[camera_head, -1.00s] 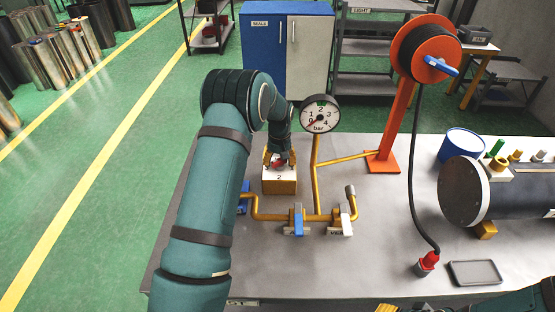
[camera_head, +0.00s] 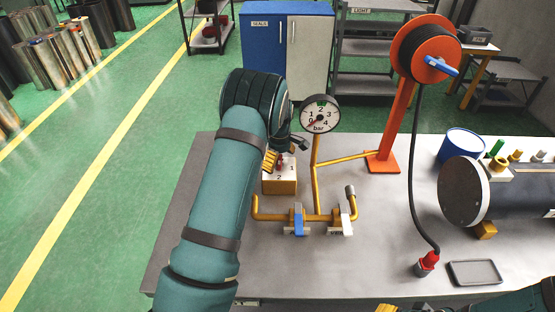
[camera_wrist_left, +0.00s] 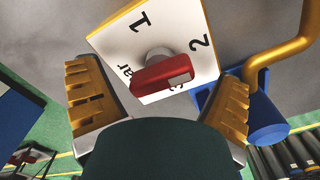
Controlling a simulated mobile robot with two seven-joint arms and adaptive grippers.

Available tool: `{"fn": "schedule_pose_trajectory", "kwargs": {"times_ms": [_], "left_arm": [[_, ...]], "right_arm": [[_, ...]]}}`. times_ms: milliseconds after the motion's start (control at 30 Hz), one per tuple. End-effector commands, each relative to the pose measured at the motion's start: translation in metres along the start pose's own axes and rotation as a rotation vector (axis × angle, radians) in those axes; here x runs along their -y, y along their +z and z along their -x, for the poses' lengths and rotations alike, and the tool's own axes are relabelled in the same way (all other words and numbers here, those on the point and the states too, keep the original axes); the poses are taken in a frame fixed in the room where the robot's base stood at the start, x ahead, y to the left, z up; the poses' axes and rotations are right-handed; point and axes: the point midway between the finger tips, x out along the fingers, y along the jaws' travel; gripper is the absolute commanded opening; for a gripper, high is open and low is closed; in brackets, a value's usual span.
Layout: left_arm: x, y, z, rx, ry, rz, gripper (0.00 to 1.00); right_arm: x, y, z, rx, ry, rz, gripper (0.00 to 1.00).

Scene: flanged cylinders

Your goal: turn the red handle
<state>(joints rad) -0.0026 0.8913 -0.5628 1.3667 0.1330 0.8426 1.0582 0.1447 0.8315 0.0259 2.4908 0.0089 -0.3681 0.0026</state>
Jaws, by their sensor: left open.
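The red handle (camera_wrist_left: 163,74) sits on a grey stem in the middle of a white dial plate (camera_wrist_left: 195,25) marked 1 and 2, with other marks partly covered. In the head view the plate tops a yellow box (camera_head: 280,186) on the bench, and my left wrist mostly hides the handle. My left gripper (camera_wrist_left: 161,97) is open, its yellow ridged fingers on either side of the handle in the wrist view, with a gap on both sides. It also shows at the box in the head view (camera_head: 272,160). A little of my right gripper (camera_head: 388,308) shows at the bottom edge.
A round bar gauge (camera_head: 319,115) on a yellow pipe stands close right of my left wrist. A blue-handled valve (camera_head: 298,222) and a white-handled valve (camera_head: 343,226) sit in front. An orange hose-reel post (camera_head: 393,120) is farther right. The bench's left part is clear.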

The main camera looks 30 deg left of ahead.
Motion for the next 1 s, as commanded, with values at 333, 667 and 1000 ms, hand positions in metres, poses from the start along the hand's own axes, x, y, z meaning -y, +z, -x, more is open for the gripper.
{"fn": "schedule_pose_trajectory", "kwargs": {"times_ms": [333,667,1000], "left_arm": [[0.000,0.000,0.020,0.001,-0.001,-0.002,0.93],[0.000,0.000,0.044,0.001,-0.001,-0.001,0.93],[0.001,0.000,0.060,0.001,-0.001,-0.001,0.93]], "right_arm": [[0.005,-0.002,0.013,0.000,0.000,0.000,0.47],[0.011,-0.004,0.028,0.000,0.000,0.000,0.47],[0.014,-0.005,0.037,0.000,0.000,0.000,0.47]]}}
